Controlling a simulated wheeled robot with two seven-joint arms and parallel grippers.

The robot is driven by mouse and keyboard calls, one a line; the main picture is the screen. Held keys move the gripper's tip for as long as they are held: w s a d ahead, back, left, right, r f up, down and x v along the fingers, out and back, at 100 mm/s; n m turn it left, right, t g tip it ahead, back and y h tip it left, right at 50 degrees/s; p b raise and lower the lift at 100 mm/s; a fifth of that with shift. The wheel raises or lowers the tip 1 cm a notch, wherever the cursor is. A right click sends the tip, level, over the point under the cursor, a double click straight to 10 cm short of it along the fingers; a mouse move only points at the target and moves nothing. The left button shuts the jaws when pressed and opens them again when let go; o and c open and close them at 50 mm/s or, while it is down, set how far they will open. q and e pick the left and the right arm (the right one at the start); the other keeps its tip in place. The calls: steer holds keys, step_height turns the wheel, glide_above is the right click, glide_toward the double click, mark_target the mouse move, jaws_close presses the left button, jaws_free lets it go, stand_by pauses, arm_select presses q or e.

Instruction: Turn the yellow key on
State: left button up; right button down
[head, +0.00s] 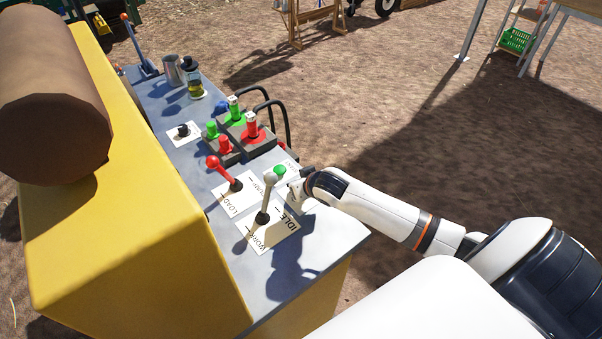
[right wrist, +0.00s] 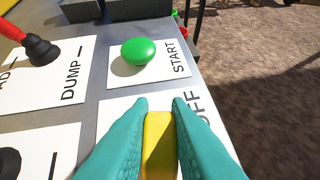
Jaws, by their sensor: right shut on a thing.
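The yellow key (right wrist: 159,145) is between the teal fingers of my right gripper (right wrist: 159,106) in the right wrist view. The gripper is shut on it, above a white label card (right wrist: 118,106) with "FF" showing past the fingers. In the head view my right gripper (head: 297,191) is at the right edge of the grey panel, beside the green START button (head: 280,170); the key cannot be made out there. My left gripper is not in view.
The START button (right wrist: 138,52) lies just beyond the fingers. Left of my gripper stand a grey-knobbed lever (head: 268,190) on the IDLE/WORK card and a red lever (head: 229,175) on the LOAD/DUMP card. Red and green controls (head: 251,125) and black loops stand further back.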

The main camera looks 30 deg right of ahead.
steer(key=shift+r+m+h+p, duration=0.1)
steer(key=shift+m+h+p, duration=0.65)
steer(key=shift+m, duration=0.45)
steer(key=shift+d+m+g+h, duration=0.1)
steer(key=shift+m+g+h, duration=0.3)
steer(key=shift+m+h, duration=0.3)
steer(key=shift+p, duration=0.3)
steer(key=c, duration=1.4)
jaws_free()
steer(key=shift+o, duration=0.2)
steer(key=v, duration=1.2)
